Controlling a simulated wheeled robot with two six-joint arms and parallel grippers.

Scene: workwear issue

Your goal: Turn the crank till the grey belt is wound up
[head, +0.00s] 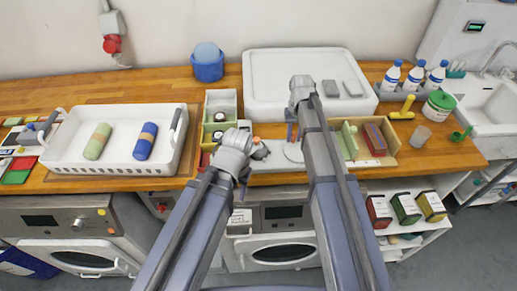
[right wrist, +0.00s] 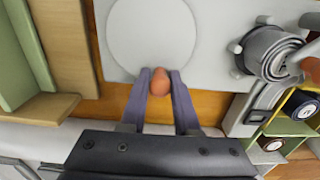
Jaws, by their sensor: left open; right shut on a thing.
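My right gripper (head: 291,132) is shut on the orange-brown crank knob (right wrist: 158,82), which shows between its fingers in the right wrist view. The knob sits at the rim of a pale round disc (right wrist: 150,35) on a light plate (right wrist: 213,25). Beside it, a grey spool (right wrist: 268,48) shows ring-like layers, and a grey strip (right wrist: 264,103) runs from it. I cannot tell how much belt is wound. A second orange piece (right wrist: 312,68) is at the right edge, cut off. My left gripper (head: 243,184) is open and empty left of the spool, near the bench's front edge.
A white tray (head: 60,158) with a green and a blue roll stands at left. A divided bin (head: 221,100) is left of the winder, a wooden box (head: 391,157) right of it. A large white tray (head: 270,62) lies behind. Washing machines stand below the bench.

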